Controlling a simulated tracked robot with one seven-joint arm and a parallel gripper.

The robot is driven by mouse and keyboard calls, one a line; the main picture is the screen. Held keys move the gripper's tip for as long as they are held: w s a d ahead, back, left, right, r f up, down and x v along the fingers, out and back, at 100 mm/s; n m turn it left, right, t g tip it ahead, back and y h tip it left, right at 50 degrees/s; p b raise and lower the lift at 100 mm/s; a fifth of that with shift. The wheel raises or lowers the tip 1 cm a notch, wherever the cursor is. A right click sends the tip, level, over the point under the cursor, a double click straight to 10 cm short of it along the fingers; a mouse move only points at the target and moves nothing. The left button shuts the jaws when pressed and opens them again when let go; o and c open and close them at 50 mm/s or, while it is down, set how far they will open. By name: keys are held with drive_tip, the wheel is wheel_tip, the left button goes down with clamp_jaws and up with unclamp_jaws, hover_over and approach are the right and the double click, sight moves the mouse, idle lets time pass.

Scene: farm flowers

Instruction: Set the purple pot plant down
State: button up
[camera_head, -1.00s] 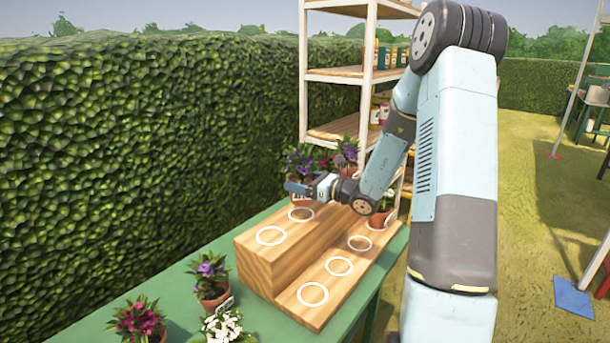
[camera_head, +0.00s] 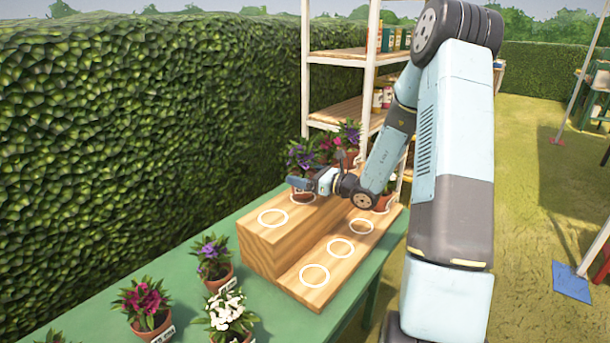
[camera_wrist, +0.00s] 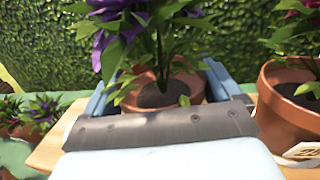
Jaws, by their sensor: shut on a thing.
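My gripper (camera_head: 298,185) is shut on the purple pot plant (camera_head: 302,156) at the far end of the wooden stand's upper step. In the wrist view, its blue fingers (camera_wrist: 155,88) lie on both sides of the terracotta pot (camera_wrist: 165,92), which stands upright with purple flowers and green leaves. The wooden stand (camera_head: 262,248) has two steps marked with white rings. A ring (camera_head: 303,198) shows just below my gripper in the head view. The pot's base is hidden, so I cannot tell whether it touches the step.
A red-flowered pot (camera_wrist: 290,100) stands close right of the held pot in the wrist view. Purple (camera_head: 212,258), magenta (camera_head: 145,303) and white (camera_head: 229,315) pot plants stand on the green table (camera_head: 262,308). Shelving (camera_head: 335,117) rises behind. Nearer rings are empty.

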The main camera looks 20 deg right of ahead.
drive_tip(key=shift+f, duration=0.45)
drive_tip(key=o, duration=1.1)
